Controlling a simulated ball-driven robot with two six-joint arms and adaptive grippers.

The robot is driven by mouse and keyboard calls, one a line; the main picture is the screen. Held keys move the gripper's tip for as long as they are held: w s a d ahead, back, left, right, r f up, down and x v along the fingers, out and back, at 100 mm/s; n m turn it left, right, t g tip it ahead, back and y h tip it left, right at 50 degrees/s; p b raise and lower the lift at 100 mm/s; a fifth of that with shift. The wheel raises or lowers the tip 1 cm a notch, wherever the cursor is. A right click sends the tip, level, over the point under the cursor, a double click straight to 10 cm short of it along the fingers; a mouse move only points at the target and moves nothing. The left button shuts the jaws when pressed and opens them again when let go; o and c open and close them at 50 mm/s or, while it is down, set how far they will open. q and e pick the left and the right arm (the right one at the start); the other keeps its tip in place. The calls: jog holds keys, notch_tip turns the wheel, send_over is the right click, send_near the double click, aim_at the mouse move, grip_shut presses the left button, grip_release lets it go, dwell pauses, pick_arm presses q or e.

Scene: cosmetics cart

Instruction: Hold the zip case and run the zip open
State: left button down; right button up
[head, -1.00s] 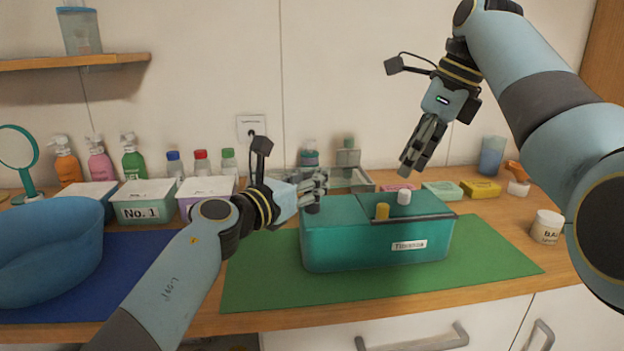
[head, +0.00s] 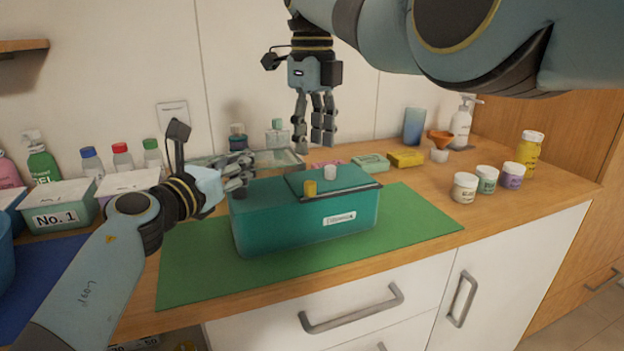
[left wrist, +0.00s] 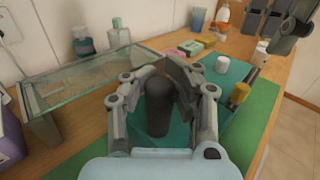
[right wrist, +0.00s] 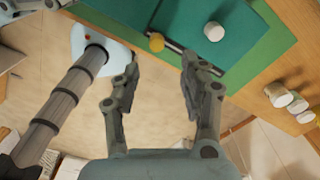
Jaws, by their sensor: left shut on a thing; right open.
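The teal zip case (head: 290,222) stands on the green mat, with a label on its front. A dark post rises at its left end. A dark-edged strip on its top carries a yellow knob (head: 310,188), with a white knob (head: 330,172) behind it. My left gripper (head: 243,178) is shut on the dark post (left wrist: 158,105), which shows between its fingers in the left wrist view. My right gripper (head: 316,140) is open and empty, pointing down above and behind the case. In the right wrist view the yellow knob (right wrist: 156,42) lies beyond its parted fingers (right wrist: 160,85).
A glass tray (head: 275,160) and bottles stand behind the case. Soap bars (head: 405,159) lie at the back right. Several small jars (head: 466,187) stand right of the green mat (head: 420,225). Lidded boxes (head: 60,212) stand at the left. The mat's right part is clear.

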aim_at(312, 181)
notch_tip(312, 181, down, 8)
jog(key=shift+f, duration=0.15)
dwell(0.3)
grip_shut()
